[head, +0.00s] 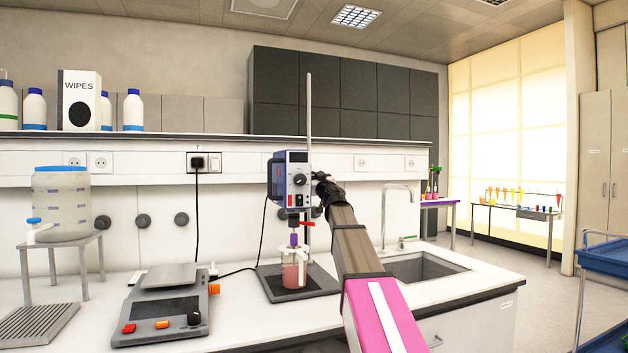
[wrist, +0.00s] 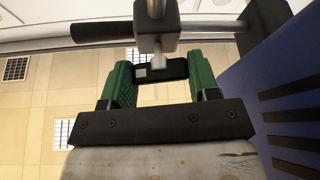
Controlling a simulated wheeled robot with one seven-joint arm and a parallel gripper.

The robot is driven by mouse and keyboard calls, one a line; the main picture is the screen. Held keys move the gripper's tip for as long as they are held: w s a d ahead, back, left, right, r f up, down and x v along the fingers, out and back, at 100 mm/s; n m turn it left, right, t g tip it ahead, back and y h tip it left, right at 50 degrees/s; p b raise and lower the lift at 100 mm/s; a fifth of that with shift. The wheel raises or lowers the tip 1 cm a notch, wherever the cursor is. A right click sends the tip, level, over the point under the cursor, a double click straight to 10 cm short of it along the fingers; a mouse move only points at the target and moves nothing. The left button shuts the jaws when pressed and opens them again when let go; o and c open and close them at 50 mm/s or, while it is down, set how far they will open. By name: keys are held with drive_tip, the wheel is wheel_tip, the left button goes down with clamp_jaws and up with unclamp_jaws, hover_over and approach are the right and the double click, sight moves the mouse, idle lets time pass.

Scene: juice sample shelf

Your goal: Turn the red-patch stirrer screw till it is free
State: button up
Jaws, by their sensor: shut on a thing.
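The stirrer (head: 291,181), a blue and grey box with a dial, is held on an upright rod (head: 309,110). My gripper (head: 324,190) is at its right side, partly hidden by my dark wrist. In the wrist view, my gripper's green fingers (wrist: 160,76) are shut on the black bar-shaped head of a screw (wrist: 172,70), one finger at each end. The head shows a small pale patch; I see no red on it. The stirrer's blue side (wrist: 275,110) is close on the right.
A beaker of pink liquid (head: 293,272) stands under the stirrer on a dark base plate (head: 272,286). A balance (head: 172,304) is left of it, and a sink (head: 425,267) with a tap is on the right.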

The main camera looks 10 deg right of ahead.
drive_tip(key=n+g+y, duration=0.1)
drive_tip(key=n, duration=0.2)
drive_tip(key=n+y, duration=0.1)
drive_tip(key=n, duration=0.2)
drive_tip(key=shift+d+n+g+y, duration=0.1)
drive_tip(key=shift+n+g+y, duration=0.2)
drive_tip(key=shift+g, duration=0.1)
drive_tip(key=n+g+y, duration=0.1)
drive_tip(key=n+g, duration=0.1)
drive_tip(key=n, duration=0.2)
drive_tip(key=shift+r+n, duration=0.1)
drive_tip(key=shift+n, duration=0.2)
drive_tip(key=n, duration=0.2)
drive_tip(key=n+g, duration=0.1)
drive_tip(key=n, duration=0.1)
drive_tip(key=shift+g+y, duration=0.3)
drive_tip(key=shift+y, duration=0.1)
drive_tip(key=shift+n+g+h, duration=0.3)
drive_tip(key=shift+n+g, duration=0.3)
drive_tip(key=shift+n, duration=1.3)
drive_tip(key=o, duration=0.9)
drive_tip(key=shift+s+d, duration=0.1)
